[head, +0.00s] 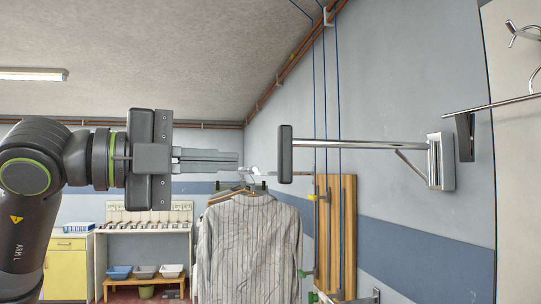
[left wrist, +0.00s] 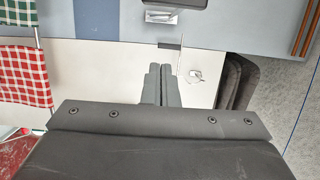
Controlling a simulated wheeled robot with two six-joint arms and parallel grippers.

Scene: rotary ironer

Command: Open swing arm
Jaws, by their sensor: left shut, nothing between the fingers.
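The swing arm (head: 360,145) is a chrome bar reaching left from a chrome bracket (head: 441,161) on the grey wall. Its free end carries an upright dark pad (head: 286,154). My left gripper (head: 238,160) comes in from the left, shut and empty. Its fingertips point at the pad, with a gap between them in the picture; the depth is hard to judge. In the left wrist view the closed fingers (left wrist: 160,70) point up the picture. A dark block (left wrist: 175,4) and a chrome piece at the top edge look like the pad and bracket. My right gripper is not in view.
A striped shirt (head: 250,245) hangs below the fingertips. Wooden slats (head: 336,230) stand against the wall under the bar. A chrome rail (head: 492,104) is at the upper right. A shelf unit (head: 148,240) and yellow cabinet (head: 66,268) stand at the back left.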

